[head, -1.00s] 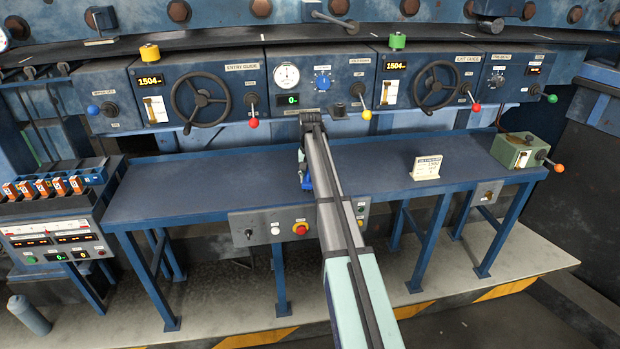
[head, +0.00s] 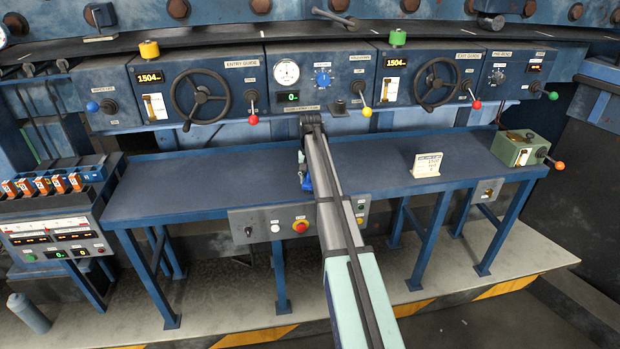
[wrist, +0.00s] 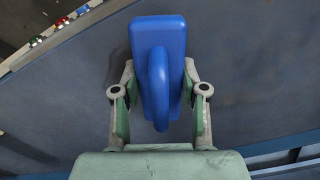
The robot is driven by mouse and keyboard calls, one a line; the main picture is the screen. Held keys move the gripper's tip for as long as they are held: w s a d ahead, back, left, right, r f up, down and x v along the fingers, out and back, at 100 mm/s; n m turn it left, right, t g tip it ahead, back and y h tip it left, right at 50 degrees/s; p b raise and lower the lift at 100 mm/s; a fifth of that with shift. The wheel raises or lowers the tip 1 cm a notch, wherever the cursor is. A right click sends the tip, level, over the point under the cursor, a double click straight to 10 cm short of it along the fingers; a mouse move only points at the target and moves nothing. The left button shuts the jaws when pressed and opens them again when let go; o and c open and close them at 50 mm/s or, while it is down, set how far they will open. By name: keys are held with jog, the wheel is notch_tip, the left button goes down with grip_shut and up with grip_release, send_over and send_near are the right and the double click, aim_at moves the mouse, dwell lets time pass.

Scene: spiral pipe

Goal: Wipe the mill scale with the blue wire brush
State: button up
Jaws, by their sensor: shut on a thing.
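The blue wire brush (wrist: 158,70) is between the fingers of my gripper (wrist: 160,100) in the wrist view. Its block and curved handle face the camera, and its bristles are hidden. My gripper is shut on it, with a finger at each side. In the head view a small blue part of the brush (head: 306,176) shows beside my arm, over the middle of the bench. My arm covers most of the gripper there. I cannot tell whether the brush touches the bench top. No mill scale can be made out in either view.
The blue bench (head: 215,178) is clear to the left. A white sign card (head: 426,165) and a green box with an orange-knobbed lever (head: 517,150) stand to the right. The control panel (head: 330,85) with handwheels and levers rises behind. A red button (head: 300,226) is on the front.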

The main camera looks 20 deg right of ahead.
jog(key=shift+f, duration=0.3)
jog(key=shift+d, duration=0.1)
